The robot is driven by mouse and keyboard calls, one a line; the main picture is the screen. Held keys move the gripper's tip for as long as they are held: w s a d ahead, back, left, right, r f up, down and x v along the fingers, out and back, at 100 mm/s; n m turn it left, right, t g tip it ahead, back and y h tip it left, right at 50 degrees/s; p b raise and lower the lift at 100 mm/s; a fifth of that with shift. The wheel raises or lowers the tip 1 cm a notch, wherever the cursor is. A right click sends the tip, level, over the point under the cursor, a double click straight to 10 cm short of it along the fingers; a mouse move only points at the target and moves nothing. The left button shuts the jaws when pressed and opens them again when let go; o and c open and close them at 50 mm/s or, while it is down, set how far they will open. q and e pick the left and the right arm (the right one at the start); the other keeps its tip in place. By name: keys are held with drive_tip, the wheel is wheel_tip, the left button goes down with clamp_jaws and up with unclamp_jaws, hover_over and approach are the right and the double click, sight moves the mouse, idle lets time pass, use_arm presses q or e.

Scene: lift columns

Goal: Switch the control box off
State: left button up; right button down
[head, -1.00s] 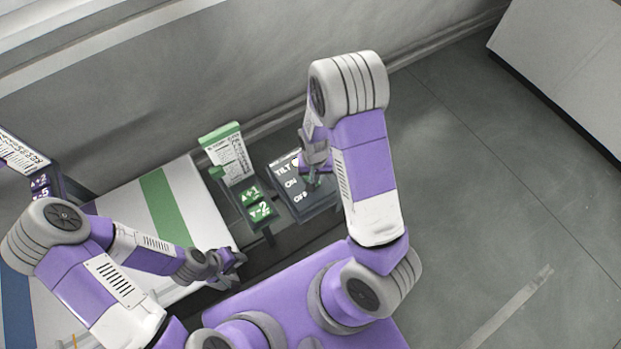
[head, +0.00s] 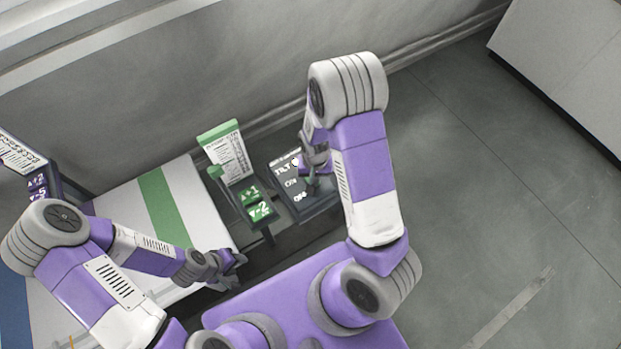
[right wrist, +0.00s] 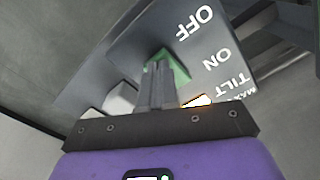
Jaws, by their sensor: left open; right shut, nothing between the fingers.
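The control box (head: 282,170) is a dark box with a sloping face marked TILT, ON and OFF, in the middle of the head view. In the right wrist view its face (right wrist: 215,55) is close, with a green part (right wrist: 180,68) beside the OFF and ON words and a lit orange-white lamp (right wrist: 197,102) by TILT. My right gripper (head: 312,183) is shut and empty, its fingertips (right wrist: 160,62) at the green part and partly hiding it. I cannot tell whether they touch. My left gripper (head: 232,268) is open and empty, away from the box.
Left of the box stands a green-labelled control post (head: 256,208) with a green-topped sign (head: 228,152) behind it. A white platform with a green stripe (head: 166,212) lies further left, a purple-labelled post (head: 38,186) at the far left. The floor (head: 480,190) at right is clear.

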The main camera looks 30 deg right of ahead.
drive_tip(key=shift+f, duration=0.25)
drive_tip(key=shift+r, duration=0.15)
wheel_tip(320, 180, up, 7)
drive_tip(key=p, duration=0.6)
drive_tip(key=shift+f, duration=0.2)
idle(0.4)
drive_tip(key=s+a+f+y, duration=0.1)
drive_tip(key=s+a+f, duration=0.2)
drive_tip(key=s+a+f+n+y, duration=0.1)
drive_tip(key=s+a+f, duration=0.3)
drive_tip(key=shift+n, duration=0.3)
drive_tip(key=s+a+f+y, duration=0.1)
drive_tip(key=s+a+y, duration=0.1)
drive_tip(key=s+a, duration=0.3)
wheel_tip(320, 180, down, 7)
drive_tip(key=w+b, duration=0.1)
drive_tip(key=b, duration=0.6)
drive_tip(key=shift+a+n+t, duration=0.3)
drive_tip(key=shift+a+n, duration=0.1)
drive_tip(key=shift+a, duration=0.05)
